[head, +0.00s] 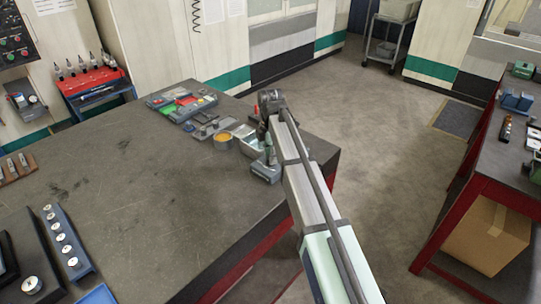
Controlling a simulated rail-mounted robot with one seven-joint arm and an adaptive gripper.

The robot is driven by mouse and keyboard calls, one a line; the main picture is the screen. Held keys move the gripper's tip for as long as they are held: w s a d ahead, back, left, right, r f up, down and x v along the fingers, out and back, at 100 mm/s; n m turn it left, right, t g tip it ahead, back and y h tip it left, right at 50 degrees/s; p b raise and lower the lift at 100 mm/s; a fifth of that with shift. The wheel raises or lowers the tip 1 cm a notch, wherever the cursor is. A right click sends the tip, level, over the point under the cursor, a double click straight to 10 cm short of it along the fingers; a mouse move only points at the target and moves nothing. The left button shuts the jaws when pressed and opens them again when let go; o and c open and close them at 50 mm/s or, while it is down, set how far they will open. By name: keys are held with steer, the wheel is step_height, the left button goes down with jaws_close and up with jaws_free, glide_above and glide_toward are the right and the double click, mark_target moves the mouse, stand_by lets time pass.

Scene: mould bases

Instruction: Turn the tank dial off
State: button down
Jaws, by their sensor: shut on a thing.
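The tank (248,147) is a small metallic basin near the far right edge of the large dark table. My arm reaches up across the picture and covers the tank's right side. My gripper (267,153) is low beside the tank, at its right side, and is shut on the tank dial. The fingertips and the dial are small and mostly hidden by my arm, so the dial's setting cannot be read.
An amber-filled round dish (222,139) stands left of the tank. A tray of coloured items (183,104) lies farther back. A blue rack (68,243) of round pieces is at front left. The table's middle is clear. A red-framed bench (478,190) stands across the aisle.

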steer(key=shift+s+f, duration=0.1)
steer(key=c, duration=0.8)
jaws_free()
step_height(320, 180, up, 12)
steer(key=shift+r, duration=0.1)
